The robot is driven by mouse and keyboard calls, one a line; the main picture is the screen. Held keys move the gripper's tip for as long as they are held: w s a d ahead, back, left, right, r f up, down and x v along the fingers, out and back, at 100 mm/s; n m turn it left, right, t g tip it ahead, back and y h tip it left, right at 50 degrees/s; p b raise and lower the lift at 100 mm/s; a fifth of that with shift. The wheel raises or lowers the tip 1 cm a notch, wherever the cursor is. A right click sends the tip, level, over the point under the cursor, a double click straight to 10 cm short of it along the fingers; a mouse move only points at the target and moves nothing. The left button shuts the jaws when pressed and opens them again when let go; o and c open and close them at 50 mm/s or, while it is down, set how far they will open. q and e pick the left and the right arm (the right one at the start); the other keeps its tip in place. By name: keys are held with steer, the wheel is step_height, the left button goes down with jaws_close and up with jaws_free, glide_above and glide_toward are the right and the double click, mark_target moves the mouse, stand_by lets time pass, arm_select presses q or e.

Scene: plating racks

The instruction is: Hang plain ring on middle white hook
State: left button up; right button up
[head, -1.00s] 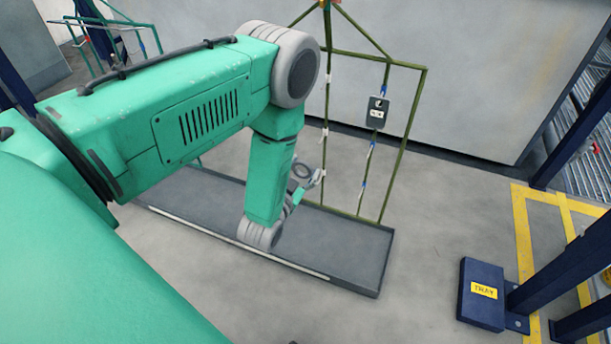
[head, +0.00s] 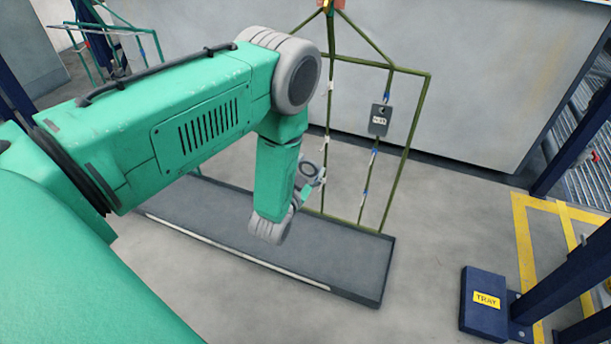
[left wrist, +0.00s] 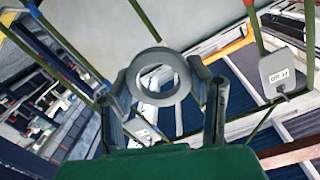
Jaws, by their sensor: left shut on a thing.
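The plain ring (left wrist: 157,56) is grey and round with an open centre. It sits between the two fingertips of my left gripper (left wrist: 165,88), which is shut on it, in the left wrist view. In the head view my left gripper (head: 314,176) is small, beside the left upright of the green hanging rack (head: 408,135), and partly hidden by my arm. The rack carries strands with small white and blue marks, one white mark (head: 327,140) just above the gripper. I cannot tell which is the middle white hook. The ring is apart from any hook I can make out. My right gripper is out of view.
A grey tag plate (head: 380,119) hangs on the rack's inner strand and shows in the left wrist view (left wrist: 280,70). A long dark tray (head: 345,262) lies below the rack. A blue post base (head: 486,302) stands right. Open floor lies between.

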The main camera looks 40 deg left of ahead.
arm_select(q)
steer(key=shift+w+d+b, duration=0.15)
steer(key=shift+w+b, duration=0.15)
steer(key=shift+w, duration=0.6)
steer(key=x, duration=0.1)
steer(key=b+x, duration=0.1)
steer(key=x, duration=0.1)
steer(key=shift+a, duration=0.25)
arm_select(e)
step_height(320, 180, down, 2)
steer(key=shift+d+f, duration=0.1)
arm_select(q)
steer(key=shift+d+r, duration=0.15)
steer(key=shift+d, duration=0.1)
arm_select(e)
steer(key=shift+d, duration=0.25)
arm_select(q)
steer(key=shift+w+a, duration=0.15)
steer(key=shift+a, duration=0.1)
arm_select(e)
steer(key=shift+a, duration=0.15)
arm_select(q)
steer(key=shift+w, duration=0.1)
steer(key=shift+w+b, duration=0.4)
steer(key=shift+w, duration=0.3)
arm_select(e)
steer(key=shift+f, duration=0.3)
